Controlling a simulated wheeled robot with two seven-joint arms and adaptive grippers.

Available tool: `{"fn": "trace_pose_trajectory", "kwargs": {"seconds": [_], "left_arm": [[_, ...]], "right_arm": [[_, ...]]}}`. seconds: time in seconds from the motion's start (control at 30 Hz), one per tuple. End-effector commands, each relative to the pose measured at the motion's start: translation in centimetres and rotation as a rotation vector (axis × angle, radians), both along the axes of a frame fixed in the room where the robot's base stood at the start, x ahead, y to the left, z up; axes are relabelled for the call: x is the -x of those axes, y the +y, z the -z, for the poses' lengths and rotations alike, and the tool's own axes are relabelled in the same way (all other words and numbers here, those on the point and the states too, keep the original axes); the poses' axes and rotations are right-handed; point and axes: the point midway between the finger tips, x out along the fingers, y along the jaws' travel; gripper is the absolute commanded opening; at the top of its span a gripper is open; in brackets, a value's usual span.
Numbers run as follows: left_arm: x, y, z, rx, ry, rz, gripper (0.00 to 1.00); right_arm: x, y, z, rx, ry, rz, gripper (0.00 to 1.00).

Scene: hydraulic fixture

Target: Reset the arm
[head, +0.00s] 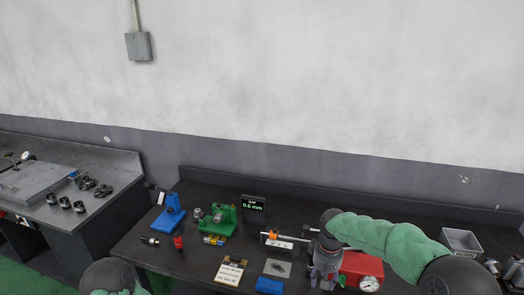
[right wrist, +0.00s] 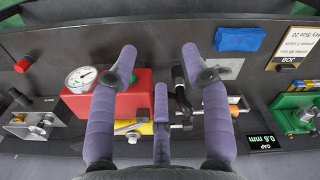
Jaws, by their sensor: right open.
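My right gripper (head: 325,272) hangs over the bench in the head view, beside the red hydraulic unit (head: 358,266) with its round gauge (head: 369,284). In the right wrist view my right gripper (right wrist: 160,50) is open, its purple fingers spread and nothing held between them. Below them lie the red unit (right wrist: 142,85), the gauge (right wrist: 82,78) and a black handle-like part (right wrist: 181,88) between the fingers. I cannot tell whether a finger touches it. My left arm shows only as a dark joint and green sleeve at the bottom left of the head view; its gripper is out of frame.
A green fixture (head: 219,220), a blue stand (head: 169,214) and a display reading 0.6 mm (head: 253,206) stand at the bench's left. A job card (head: 230,270), blue item (head: 270,286) and grey plate (head: 277,267) lie in front. A metal tray (head: 461,240) sits right.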

Motion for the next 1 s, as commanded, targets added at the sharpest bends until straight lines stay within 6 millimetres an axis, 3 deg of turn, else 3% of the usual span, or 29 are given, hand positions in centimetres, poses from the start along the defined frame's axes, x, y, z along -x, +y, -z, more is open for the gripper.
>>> {"fn": "trace_pose_trajectory", "kwargs": {"seconds": [0.37, 0.63, 0.77, 0.9, 1.0], "left_arm": [[0.0, 0.0, 1.0, 0.0, -0.001, 0.0, 0.4], [0.0, 0.0, 2.3, 0.0, 0.0, 0.0, 0.4], [0.0, 0.0, 3.4, 0.0, 0.0, 0.0, 0.4], [0.0, 0.0, 4.9, 0.0, 0.0, 0.0, 0.4], [0.0, 0.0, 5.8, 0.0, 0.0, 0.0, 0.4]], "right_arm": [[1.6, 2.0, 6.9, -0.077, 0.014, 0.008, 0.48], [4.7, 4.4, 14.8, -0.172, 0.029, 0.046, 0.48], [8.2, 6.1, 20.9, -0.241, 0.046, 0.098, 0.48], [13.7, 8.0, 27.6, -0.315, 0.056, 0.202, 0.48], [17.7, 8.9, 31.2, -0.344, 0.059, 0.284, 0.48]]}}
